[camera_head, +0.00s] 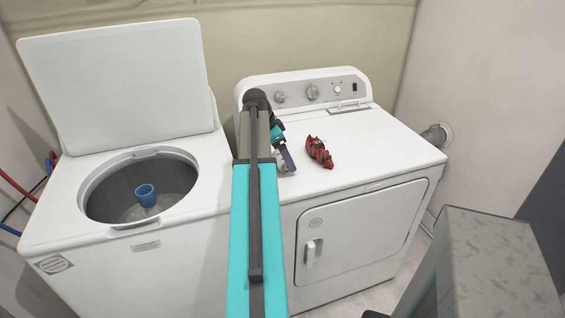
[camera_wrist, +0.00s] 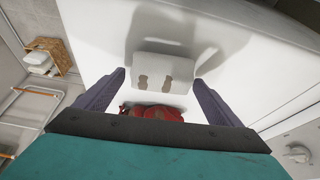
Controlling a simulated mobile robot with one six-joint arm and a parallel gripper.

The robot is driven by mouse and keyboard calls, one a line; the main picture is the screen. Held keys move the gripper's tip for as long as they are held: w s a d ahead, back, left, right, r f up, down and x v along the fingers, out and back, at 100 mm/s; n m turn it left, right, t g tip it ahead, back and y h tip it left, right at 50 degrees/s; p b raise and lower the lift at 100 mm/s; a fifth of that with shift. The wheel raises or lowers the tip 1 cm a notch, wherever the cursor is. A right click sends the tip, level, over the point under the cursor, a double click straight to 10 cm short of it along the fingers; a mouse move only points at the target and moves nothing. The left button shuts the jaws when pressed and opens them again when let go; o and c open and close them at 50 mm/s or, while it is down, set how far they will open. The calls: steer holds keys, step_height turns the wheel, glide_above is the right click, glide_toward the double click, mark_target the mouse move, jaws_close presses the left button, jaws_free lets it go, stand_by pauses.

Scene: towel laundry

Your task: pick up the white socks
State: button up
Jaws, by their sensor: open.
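The white socks look like a folded white bundle with two brown patches (camera_wrist: 163,70), lying on the white dryer top (camera_head: 375,135). In the head view the white bundle (camera_head: 281,162) shows only in part, beside and behind my gripper. My gripper (camera_wrist: 159,78) is open in the wrist view, with its two purple fingertips on the left and right near sides of the bundle. There is a gap between each finger and the bundle.
A crumpled red cloth (camera_head: 319,152) lies just right of my gripper on the dryer; it also shows between the fingers' bases in the wrist view (camera_wrist: 154,112). An open washer (camera_head: 75,205) with a blue cup (camera_head: 146,195) inside stands left. The dryer's right side is clear.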

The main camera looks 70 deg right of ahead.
steer(key=c, duration=1.1)
steer(key=shift+r, duration=0.1)
steer(key=shift+c, duration=0.2)
steer(key=shift+r+b, duration=0.55)
steer(key=shift+r, duration=0.85)
steer(key=shift+a+r, duration=0.1)
steer(key=shift+r, duration=0.2)
steer(key=s+a+b, duration=0.1)
steer(key=s+a, duration=0.3)
steer(key=a, duration=0.2)
steer(key=s+a+r+b, duration=0.1)
steer(key=s+a, duration=0.3)
steer(key=a, duration=0.3)
steer(key=shift+s+a+r+b, duration=0.15)
steer(key=shift+s+r+b, duration=0.05)
steer(key=shift+s+b, duration=0.15)
steer(key=shift+w, duration=0.1)
